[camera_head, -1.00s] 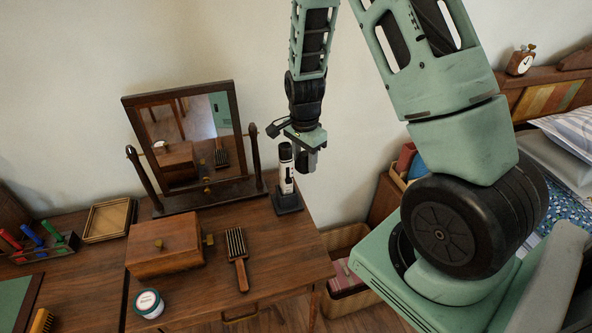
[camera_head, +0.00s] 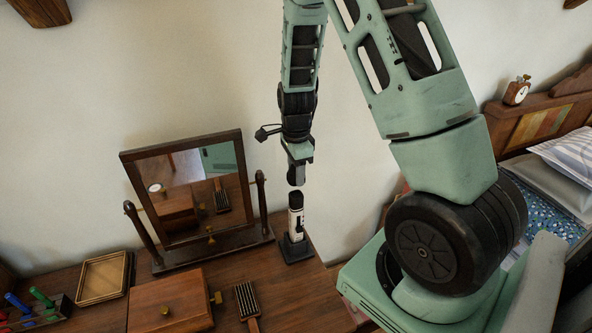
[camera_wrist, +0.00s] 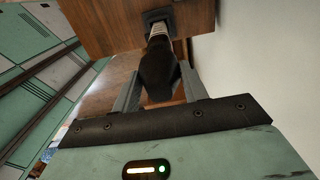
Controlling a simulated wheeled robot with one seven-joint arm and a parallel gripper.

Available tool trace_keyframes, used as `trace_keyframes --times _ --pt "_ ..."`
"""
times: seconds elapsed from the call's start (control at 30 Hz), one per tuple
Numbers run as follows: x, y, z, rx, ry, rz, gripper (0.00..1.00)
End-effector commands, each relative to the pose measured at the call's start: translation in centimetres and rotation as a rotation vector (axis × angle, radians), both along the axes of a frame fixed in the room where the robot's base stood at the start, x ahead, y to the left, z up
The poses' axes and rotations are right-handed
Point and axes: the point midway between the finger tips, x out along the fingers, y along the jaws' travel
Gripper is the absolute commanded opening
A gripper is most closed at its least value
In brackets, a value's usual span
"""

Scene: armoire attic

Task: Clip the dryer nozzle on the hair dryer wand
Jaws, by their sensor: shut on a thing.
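The hair dryer wand (camera_head: 296,222), white with a black top, stands upright on a dark square base at the dresser's right end. My gripper (camera_head: 298,172) is above it, pointing down, shut on the dark dryer nozzle (camera_head: 296,178). In the head view a small gap shows between the nozzle and the wand's top. In the wrist view the black nozzle (camera_wrist: 158,76) sits between my fingers, with the pale wand (camera_wrist: 158,31) just beyond it, roughly in line. The nozzle hides the wand's top there, so contact cannot be judged from that view.
A tilting mirror (camera_head: 188,188) stands left of the wand. A wooden box (camera_head: 170,302), a brush (camera_head: 247,301) and a shallow tray (camera_head: 102,278) lie on the dresser (camera_head: 285,287). The wall is behind; the dresser's right edge is close to the wand.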

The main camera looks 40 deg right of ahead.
Motion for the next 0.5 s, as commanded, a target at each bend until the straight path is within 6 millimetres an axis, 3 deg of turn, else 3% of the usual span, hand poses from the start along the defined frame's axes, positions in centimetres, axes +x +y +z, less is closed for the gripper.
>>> trace_keyframes --times 0.5 --pt "0.0 0.0 -3.6 0.000 0.000 0.001 0.18"
